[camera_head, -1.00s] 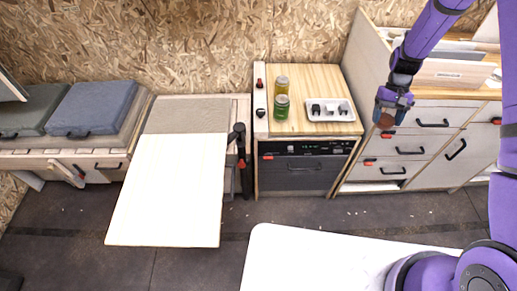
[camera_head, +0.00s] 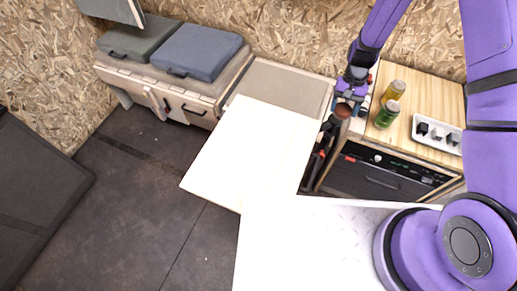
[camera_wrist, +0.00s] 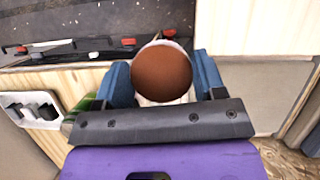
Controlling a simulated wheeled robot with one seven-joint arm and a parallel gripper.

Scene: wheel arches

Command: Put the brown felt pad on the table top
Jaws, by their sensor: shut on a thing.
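My gripper (camera_head: 347,105) is shut on the brown felt pad (camera_head: 343,110), which shows small at its tips in the head view. In the wrist view the pad is a round brown disc (camera_wrist: 162,73) between the two blue fingers of my gripper (camera_wrist: 163,78). The white table top (camera_head: 250,150) stands out from the wall unit, to the left of my gripper in the head view. Part of it shows as a pale panel at the upper right of the wrist view (camera_wrist: 255,25). The pad is held in the air, apart from the table top.
Right of my gripper is a wooden counter (camera_head: 420,101) with a yellow-lidded jar (camera_head: 394,91), a green can (camera_head: 387,114) and a white tray (camera_head: 437,134) of small dark items. Black-and-red fittings (camera_head: 319,155) stand beside the table top. Cushions (camera_head: 195,50) lie at the back left.

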